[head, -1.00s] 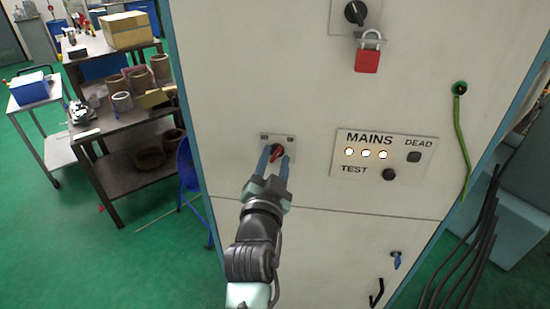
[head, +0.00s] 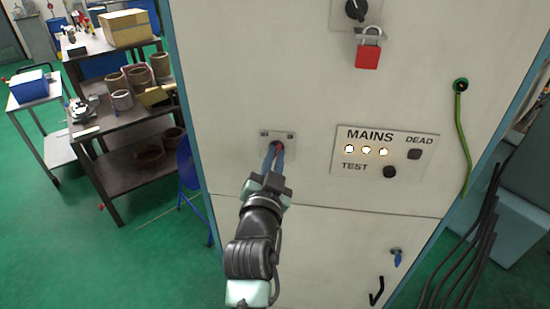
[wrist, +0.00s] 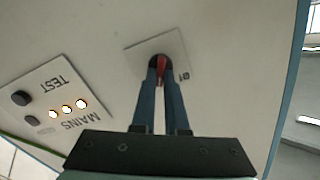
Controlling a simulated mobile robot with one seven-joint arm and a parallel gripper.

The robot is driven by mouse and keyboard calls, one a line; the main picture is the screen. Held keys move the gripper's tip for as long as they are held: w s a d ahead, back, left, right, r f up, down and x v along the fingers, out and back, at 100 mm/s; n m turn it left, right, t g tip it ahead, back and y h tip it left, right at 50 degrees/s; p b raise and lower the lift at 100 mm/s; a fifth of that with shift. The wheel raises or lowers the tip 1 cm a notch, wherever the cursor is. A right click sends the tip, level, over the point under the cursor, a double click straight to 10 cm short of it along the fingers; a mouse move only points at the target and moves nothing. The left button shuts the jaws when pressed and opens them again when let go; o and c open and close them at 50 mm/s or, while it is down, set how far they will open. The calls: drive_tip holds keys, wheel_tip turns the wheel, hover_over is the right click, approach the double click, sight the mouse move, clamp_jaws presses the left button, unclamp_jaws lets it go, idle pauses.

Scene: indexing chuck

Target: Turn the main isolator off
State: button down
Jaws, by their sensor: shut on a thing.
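The isolator's red handle (head: 279,149) sits on a small grey plate (head: 291,137) on the cabinet front, left of the MAINS panel. My gripper (head: 274,153) is shut on this handle, with its two blue fingers close together on either side of it. In the wrist view the red handle (wrist: 161,64) shows between the fingertips (wrist: 161,72), in front of a dark round base on the plate (wrist: 174,48). The fingers hide part of the handle, so its exact angle is hard to tell.
The MAINS panel (head: 400,140) has three lit lamps, a TEST button (head: 390,172) and a DEAD indicator (head: 414,154), which looks dark. A red padlock (head: 367,56) hangs below a black rotary switch (head: 355,9). A green cable (head: 461,130) hangs at the right. A loaded trolley (head: 122,115) stands left.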

drive_tip(key=n, duration=0.7)
drive_tip(key=n+b, duration=0.1)
drive_tip(key=n, duration=0.3)
drive_tip(key=shift+a, duration=0.25)
idle(0.3)
drive_tip(key=c, duration=0.9)
unclamp_jaws()
drive_tip(key=shift+c, duration=0.2)
drive_tip(key=shift+s, duration=0.1)
drive_tip(key=s+a+b, duration=0.2)
drive_tip(key=s+b, duration=0.2)
drive_tip(key=s, duration=0.8)
drive_tip(key=shift+s+b, duration=0.3)
drive_tip(key=shift+b, duration=0.1)
